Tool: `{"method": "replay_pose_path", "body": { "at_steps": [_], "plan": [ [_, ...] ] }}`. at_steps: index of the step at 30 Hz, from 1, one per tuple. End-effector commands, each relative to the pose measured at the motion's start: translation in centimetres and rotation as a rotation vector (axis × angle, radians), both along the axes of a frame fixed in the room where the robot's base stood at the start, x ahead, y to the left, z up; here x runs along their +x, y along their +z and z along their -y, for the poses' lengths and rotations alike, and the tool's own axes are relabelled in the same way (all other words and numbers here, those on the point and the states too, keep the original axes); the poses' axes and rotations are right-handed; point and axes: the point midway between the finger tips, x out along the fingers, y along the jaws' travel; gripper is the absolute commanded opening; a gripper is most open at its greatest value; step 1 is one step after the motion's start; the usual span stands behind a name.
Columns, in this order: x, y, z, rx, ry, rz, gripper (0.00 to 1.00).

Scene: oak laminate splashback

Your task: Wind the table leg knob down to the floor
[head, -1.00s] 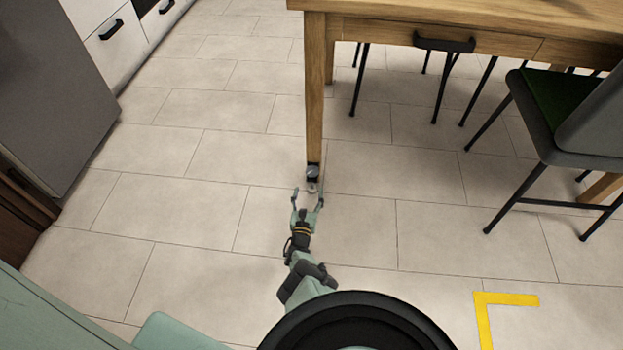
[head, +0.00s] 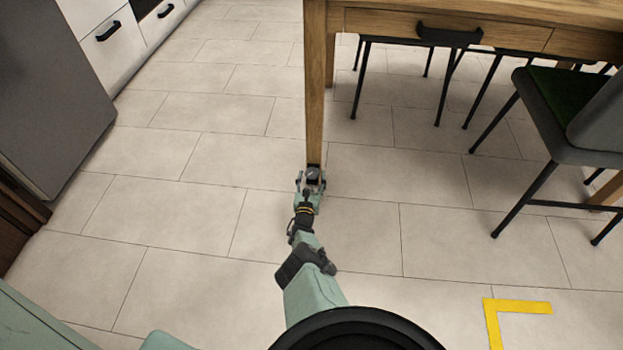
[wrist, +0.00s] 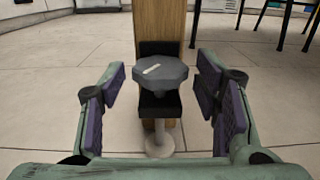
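The table leg (head: 314,110) is a square wooden post. At its foot is a dark grey lobed knob (wrist: 161,73) with a pale mark on top, in a black bracket (wrist: 160,103). A pale round foot (wrist: 160,145) on a stem shows below the bracket in the wrist view; whether it touches the floor is hard to tell. The knob also shows in the head view (head: 313,174). My gripper (wrist: 161,88) is open, with one purple-padded finger on each side of the knob and a clear gap on both sides.
The wooden table (head: 400,18) has a drawer with a black handle. A chair with a green seat (head: 540,100) stands at the right. A grey cabinet (head: 50,90) is at the left. A yellow corner mark (head: 518,307) lies on the floor. The tiles left of the leg are clear.

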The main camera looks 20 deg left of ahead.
Motion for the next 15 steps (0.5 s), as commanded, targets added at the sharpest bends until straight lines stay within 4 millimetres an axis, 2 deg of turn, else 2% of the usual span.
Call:
{"method": "replay_pose_path", "body": {
  "at_steps": [2, 15],
  "plan": [
    [-0.01, -0.01, 0.0, 0.0, 0.0, 0.0, 0.49],
    [-0.02, -0.02, 0.0, 0.0, 0.0, 0.0, 0.2]
  ]
}}
